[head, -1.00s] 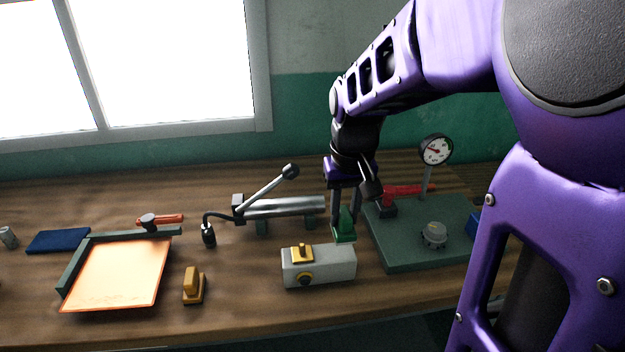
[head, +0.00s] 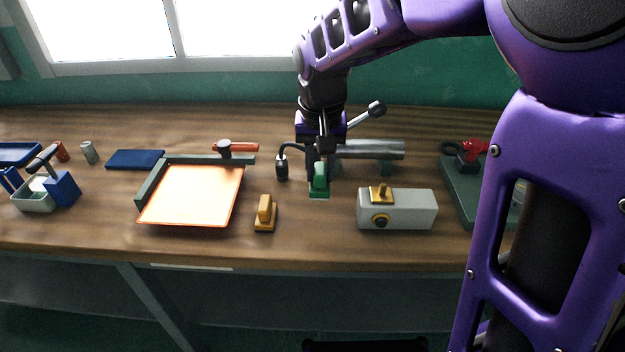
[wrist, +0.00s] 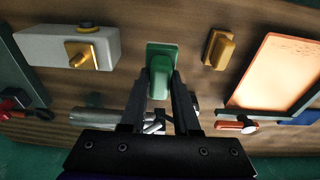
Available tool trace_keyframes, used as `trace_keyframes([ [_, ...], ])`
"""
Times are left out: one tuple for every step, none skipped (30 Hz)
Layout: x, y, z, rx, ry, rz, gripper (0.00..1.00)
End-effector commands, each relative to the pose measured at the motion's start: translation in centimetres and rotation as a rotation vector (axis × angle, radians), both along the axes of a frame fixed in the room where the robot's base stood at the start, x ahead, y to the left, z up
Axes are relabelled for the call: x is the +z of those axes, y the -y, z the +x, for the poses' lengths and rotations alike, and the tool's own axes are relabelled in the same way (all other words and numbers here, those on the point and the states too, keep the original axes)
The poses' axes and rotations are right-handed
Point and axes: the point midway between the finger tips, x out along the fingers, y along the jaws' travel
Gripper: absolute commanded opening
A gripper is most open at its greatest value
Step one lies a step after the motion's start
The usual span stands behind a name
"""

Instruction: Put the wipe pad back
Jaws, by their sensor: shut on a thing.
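A green wipe pad (head: 319,185) with a raised grip on a flat base is in my gripper (head: 320,164). My gripper is shut on its grip from above. In the wrist view the green pad (wrist: 161,58) sits upright between the fingertips (wrist: 160,82), base facing the bench. I cannot tell how far its base is above the wood. A similar yellow-orange pad (head: 265,213) stands on the bench to the left of it, apart; it also shows in the wrist view (wrist: 219,48).
A grey box with a yellow knob (head: 412,208) stands close on the right. A steel cylinder with a lever (head: 375,150) lies behind. An orange-lit tray (head: 145,218), a dark blue mat (head: 135,159) and a small bin (head: 35,205) are left. Bare wood (head: 320,232) lies in front.

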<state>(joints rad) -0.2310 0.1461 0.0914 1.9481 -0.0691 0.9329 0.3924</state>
Motion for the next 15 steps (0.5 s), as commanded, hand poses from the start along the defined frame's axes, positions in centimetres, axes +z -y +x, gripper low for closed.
trace_keyframes([
  [-1.2, 0.0, -0.1, 0.000, -0.005, -0.002, 0.00],
  [-1.8, 0.0, -0.1, 0.000, -0.006, -0.002, 0.00],
  [-2.5, 0.0, -0.1, 0.000, -0.006, -0.002, 0.00],
  [-2.9, 0.0, -0.1, 0.000, -0.005, -0.001, 0.00],
  [-3.3, 0.0, -0.1, 0.000, -0.004, -0.001, 0.00],
  [-3.7, 0.0, -0.1, 0.000, -0.004, -0.001, 0.00],
  [-3.9, 0.0, -0.1, 0.000, -0.004, -0.001, 0.00],
  [-4.2, 0.0, -0.1, 0.000, -0.003, -0.001, 0.00],
  [-4.5, 0.0, -0.1, 0.000, -0.003, -0.001, 0.00],
  [-4.9, 0.0, -0.1, 0.000, -0.004, -0.001, 0.00],
  [-5.4, 0.0, -0.1, 0.000, -0.005, -0.002, 0.00],
  [-6.1, 0.0, -0.1, -0.001, -0.004, -0.001, 0.00],
  [-6.6, 0.0, -0.1, -0.001, -0.005, -0.002, 0.00],
  [-7.2, 0.0, -0.1, 0.000, -0.006, -0.002, 0.00],
  [-7.8, 0.0, -0.1, 0.000, -0.005, -0.002, 0.00],
])
